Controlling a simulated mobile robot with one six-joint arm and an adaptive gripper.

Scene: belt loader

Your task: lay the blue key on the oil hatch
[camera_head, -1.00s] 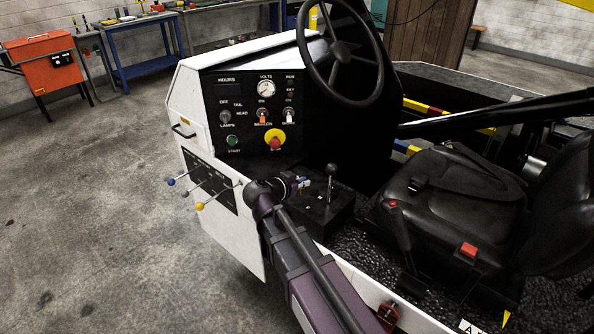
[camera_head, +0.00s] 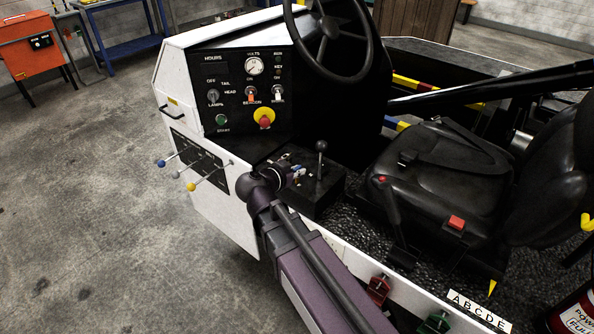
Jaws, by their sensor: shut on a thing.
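My gripper (camera_head: 296,176) is at the end of my purple and grey arm, over the low black lever box beside the driver's seat. I cannot make out the oil hatch in this view.
The control panel (camera_head: 235,95) and steering wheel (camera_head: 330,35) stand behind my gripper. Three ball-ended levers (camera_head: 195,168) stick out at left. The black seat (camera_head: 450,175) is at right. Red (camera_head: 379,288) and green (camera_head: 436,321) fittings line the side sill. Open floor lies left.

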